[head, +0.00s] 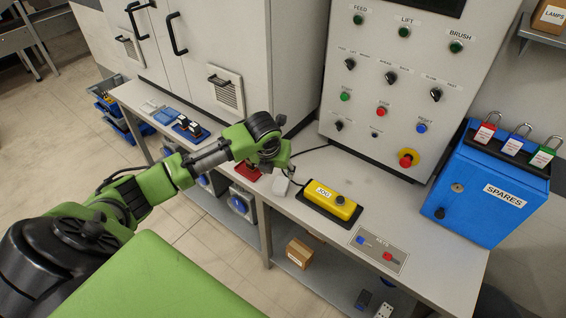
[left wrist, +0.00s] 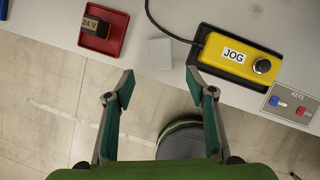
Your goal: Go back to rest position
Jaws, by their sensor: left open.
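My left gripper (left wrist: 161,84) is open, with nothing between its fingers in the left wrist view. The floor and the table's front edge show past its fingertips. In the head view the left arm reaches in from the left, and its hand (head: 283,165) is over the table's front part, by a red tray and a small white block; the fingers are hard to make out there. My right gripper is in neither view.
The yellow JOG box (head: 331,199) lies on the table (head: 424,262), near the white block (head: 281,187). The red tray (left wrist: 103,32) holds a brown 24 V block (left wrist: 96,26). A KEYS plate (head: 379,250), blue SPARES box (head: 497,190) and control panel (head: 396,100) stand right.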

